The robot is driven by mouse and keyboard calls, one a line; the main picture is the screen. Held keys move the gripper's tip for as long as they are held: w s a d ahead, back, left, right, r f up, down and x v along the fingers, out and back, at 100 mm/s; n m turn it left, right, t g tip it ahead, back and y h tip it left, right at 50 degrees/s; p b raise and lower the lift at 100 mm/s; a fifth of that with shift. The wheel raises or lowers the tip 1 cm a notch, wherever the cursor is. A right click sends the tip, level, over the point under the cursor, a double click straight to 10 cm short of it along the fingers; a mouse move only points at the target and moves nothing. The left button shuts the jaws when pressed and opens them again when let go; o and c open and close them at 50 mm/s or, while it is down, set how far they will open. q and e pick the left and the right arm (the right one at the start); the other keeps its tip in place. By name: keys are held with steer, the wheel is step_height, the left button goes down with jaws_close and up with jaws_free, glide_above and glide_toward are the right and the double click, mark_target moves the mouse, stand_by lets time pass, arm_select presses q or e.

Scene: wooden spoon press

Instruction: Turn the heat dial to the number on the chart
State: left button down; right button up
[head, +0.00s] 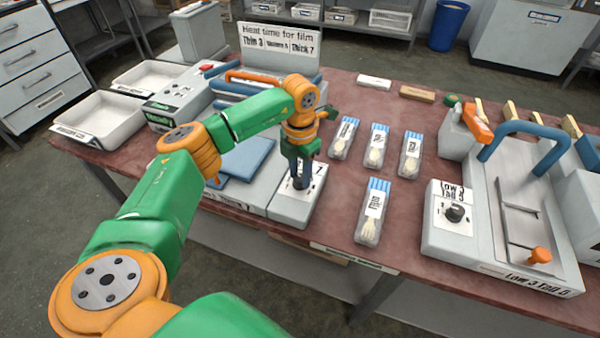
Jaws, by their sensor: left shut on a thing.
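The chart (281,46) stands upright at the back of the table and reads "Heat time for film", with "Thin 3", a middle entry too small to read surely, and "Thick 7". The grey heat sealer (240,190) is in front of it, with a dial box (290,207) at its front right corner. My left gripper (300,180) points down over this box and is shut on the heat dial, which the fingers mostly hide. A "7" shows on the plate to the right of the fingers; the dial's pointer is not visible. My right gripper is not in view.
Several clear packets with blue tops (370,212) lie right of the dial box. A second grey press (500,225) with a black knob (455,213) and blue handle stands further right. White trays (100,120) are at the left. Bare red table separates the packets from the press.

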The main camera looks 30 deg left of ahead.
mark_target(300, 177)
arm_select(q)
steer(key=shift+m, duration=1)
steer(key=c, duration=0.5)
jaws_free()
step_height(300, 177, up, 7)
steer(key=shift+r+b, duration=0.1)
steer(key=shift+b, duration=0.4)
